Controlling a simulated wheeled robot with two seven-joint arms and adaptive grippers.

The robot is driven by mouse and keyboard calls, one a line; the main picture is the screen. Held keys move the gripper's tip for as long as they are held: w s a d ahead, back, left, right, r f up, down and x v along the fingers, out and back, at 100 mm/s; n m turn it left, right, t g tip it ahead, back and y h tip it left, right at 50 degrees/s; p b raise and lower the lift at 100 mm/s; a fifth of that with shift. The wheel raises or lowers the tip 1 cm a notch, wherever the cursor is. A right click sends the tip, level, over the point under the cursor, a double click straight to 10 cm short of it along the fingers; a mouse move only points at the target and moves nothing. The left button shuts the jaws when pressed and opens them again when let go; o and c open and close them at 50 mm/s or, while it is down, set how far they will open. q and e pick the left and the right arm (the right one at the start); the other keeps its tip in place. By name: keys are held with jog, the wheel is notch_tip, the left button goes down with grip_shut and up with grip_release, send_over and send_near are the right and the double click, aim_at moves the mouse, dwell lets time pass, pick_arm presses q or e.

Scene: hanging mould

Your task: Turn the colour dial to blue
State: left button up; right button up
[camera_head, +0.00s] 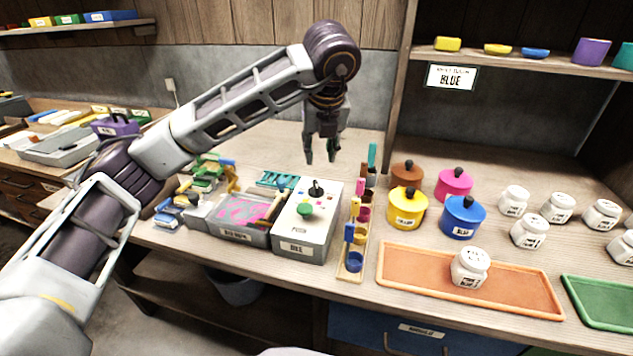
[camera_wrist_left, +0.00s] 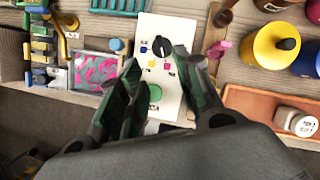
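The colour dial is a black knob (camera_head: 316,188) on top of a pale box (camera_head: 303,245), with small coloured marks around it. In the left wrist view the dial (camera_wrist_left: 162,46) shows between and beyond my fingers; its exact pointing is too small to tell. A green push button (camera_head: 305,209) sits in front of the dial; it also shows in the left wrist view (camera_wrist_left: 155,92). My left gripper (camera_head: 321,158) is open and empty, pointing down above and behind the box, apart from the dial. My right gripper is not in view.
A sign reading BLUE (camera_head: 451,77) hangs under the right shelf. Left of the box is a tray (camera_head: 228,234) with a pink-patterned surface. Right of it is a wooden rack (camera_head: 345,272) of small coloured cups, then lidded pots, including a blue one (camera_head: 462,218), and white jars.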

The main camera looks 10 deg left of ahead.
aim_at(316, 183)
pick_arm(q)
jog(key=shift+f, duration=0.15)
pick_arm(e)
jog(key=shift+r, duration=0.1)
pick_arm(q)
jog(key=b+x, duration=0.2)
jog(key=x, duration=1.1)
jog(key=shift+w+f, duration=0.1)
jog(key=shift+f, duration=0.15)
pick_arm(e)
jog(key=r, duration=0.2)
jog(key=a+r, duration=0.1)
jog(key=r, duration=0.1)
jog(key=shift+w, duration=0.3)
pick_arm(q)
grip_shut()
